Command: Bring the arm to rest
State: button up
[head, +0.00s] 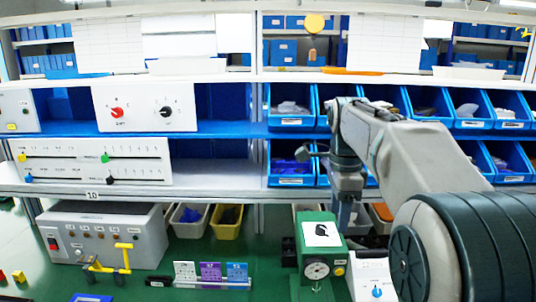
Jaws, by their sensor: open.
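My arm reaches in from the lower right, bends at the middle of the picture and hangs down in front of the shelves. My gripper (345,212) is at its lower end, pointing down, just behind and right of the green box (309,245). It is open; its fingertips are small and partly hidden, and I see nothing held. A white box with a blue rotary knob (377,292) stands at the bottom, right of the green box, partly cut off. A white panel (140,107) with a red knob (117,113) and a black knob (165,112) stands on the blue shelf.
A slider panel (95,163) is on the lower shelf. A grey control box (105,235), a yellow-handled device (122,258) and coloured cards (210,272) are on the green bench (180,290). Blue bins (290,105) fill the shelves behind my arm.

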jog(key=s+f+n+t, duration=0.1)
jog(key=s+f+n, duration=0.6)
jog(key=s+n, duration=0.2)
jog(key=s+f+n+t, duration=0.2)
jog(key=s+f+n, duration=0.4)
jog(key=s+n, duration=0.3)
jog(key=s, duration=0.3)
jog(key=shift+f, duration=0.35)
